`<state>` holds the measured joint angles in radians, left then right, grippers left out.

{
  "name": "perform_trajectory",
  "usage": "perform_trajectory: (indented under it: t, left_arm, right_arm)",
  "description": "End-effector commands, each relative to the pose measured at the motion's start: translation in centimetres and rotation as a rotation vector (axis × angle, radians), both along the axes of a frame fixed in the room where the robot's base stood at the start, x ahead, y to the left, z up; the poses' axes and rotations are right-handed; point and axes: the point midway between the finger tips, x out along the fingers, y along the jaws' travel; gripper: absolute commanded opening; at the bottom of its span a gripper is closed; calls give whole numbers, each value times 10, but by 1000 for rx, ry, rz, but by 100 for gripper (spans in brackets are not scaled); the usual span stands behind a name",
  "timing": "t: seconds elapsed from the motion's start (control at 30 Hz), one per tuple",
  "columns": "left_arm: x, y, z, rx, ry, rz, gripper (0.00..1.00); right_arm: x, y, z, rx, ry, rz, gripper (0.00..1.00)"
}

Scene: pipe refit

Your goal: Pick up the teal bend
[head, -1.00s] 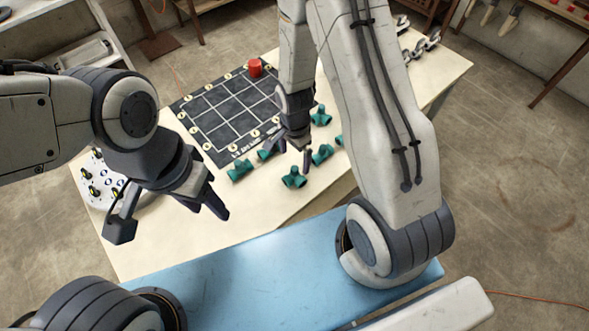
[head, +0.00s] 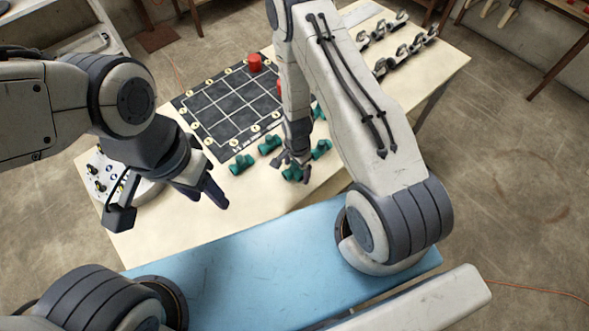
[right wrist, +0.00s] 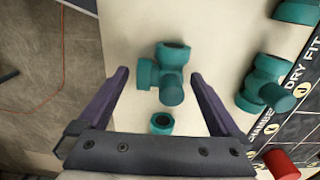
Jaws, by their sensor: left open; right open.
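Several teal pipe fittings lie on the table; I cannot tell for sure which is the bend. One teal fitting (head: 291,174) lies nearest the front edge, right below my right gripper (head: 291,163). In the right wrist view this fitting (right wrist: 172,92) shows between the two open fingers, with no visible grip on it. Another teal fitting (right wrist: 160,123) is partly hidden by my gripper's palm; in the head view it (head: 322,148) lies to the right. Two more (head: 242,164) (head: 269,145) lie to the left. My left gripper (head: 170,210) is open and empty above the table's left front.
A black gridded mat (head: 212,118) with a red piece (head: 255,62) lies behind the fittings. A second red piece (right wrist: 281,165) is near the mat. The table's front left is clear.

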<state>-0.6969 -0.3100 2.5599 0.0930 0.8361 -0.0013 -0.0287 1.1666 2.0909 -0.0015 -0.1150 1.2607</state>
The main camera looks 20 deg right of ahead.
Motion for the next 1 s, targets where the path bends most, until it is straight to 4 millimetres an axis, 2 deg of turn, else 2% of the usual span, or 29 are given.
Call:
perform_trajectory:
  t: [0.33,0.47,0.5,0.57,1.0]
  left_arm:
    - [0,0,2,0,0,0,50]
    - [0,0,2,0,0,0,50]
    - [0,0,2,0,0,0,50]
    - [0,0,2,0,0,0,50]
    - [0,0,-2,0,0,0,50]
  right_arm:
    - [0,0,-7,0,-1,1,100]
    - [0,0,-7,0,-1,1,50]
    - [0,0,-7,0,-1,1,35]
    - [0,0,-6,0,-1,1,12]
    - [1,0,0,0,-2,1,11]
